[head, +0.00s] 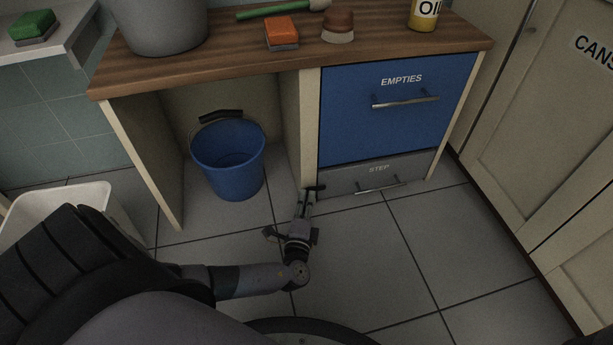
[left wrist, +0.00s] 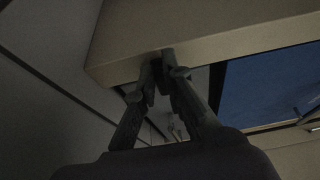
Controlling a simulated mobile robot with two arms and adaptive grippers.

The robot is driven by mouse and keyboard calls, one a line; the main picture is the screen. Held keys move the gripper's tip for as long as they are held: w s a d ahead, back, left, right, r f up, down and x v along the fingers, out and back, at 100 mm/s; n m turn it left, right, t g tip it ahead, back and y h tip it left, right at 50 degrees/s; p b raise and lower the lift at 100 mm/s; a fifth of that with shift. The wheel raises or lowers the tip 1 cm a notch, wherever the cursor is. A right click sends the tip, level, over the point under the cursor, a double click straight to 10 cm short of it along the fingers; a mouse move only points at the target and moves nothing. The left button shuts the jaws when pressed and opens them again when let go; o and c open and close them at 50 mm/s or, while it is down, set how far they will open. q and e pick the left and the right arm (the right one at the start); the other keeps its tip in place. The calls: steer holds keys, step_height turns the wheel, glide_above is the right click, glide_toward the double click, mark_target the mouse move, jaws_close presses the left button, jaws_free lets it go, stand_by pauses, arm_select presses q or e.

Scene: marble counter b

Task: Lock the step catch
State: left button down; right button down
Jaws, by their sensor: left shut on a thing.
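The grey step drawer (head: 350,178), labelled STEP, is at the bottom of the cabinet and looks closed, with a bar handle (head: 380,187). A small dark catch (head: 317,187) sits at its lower left, by the cream cabinet upright. My left gripper (head: 307,194) reaches it from the floor side and is shut on it. In the left wrist view the fingertips (left wrist: 160,66) close around a dark piece at the cream edge (left wrist: 120,55). The fingers hide most of the catch, so its exact position is unclear. My right gripper is out of view.
A blue EMPTIES drawer (head: 390,115) with a bar handle is above the step drawer. A blue bucket (head: 229,165) stands in the open bay to the left, and a white bin (head: 60,212) is farther left. The tiled floor (head: 415,250) in front is clear.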

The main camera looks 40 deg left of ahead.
arm_select(q)
steer(key=shift+f+n+b, duration=0.1)
steer(key=shift+n+b, duration=0.2)
steer(key=shift+b, duration=0.05)
stand_by(0.3)
steer(key=c, duration=1.7)
jaws_free()
steer(key=v, duration=0.7)
steer(key=shift+s+d+f, duration=0.1)
steer(key=shift+s, duration=0.15)
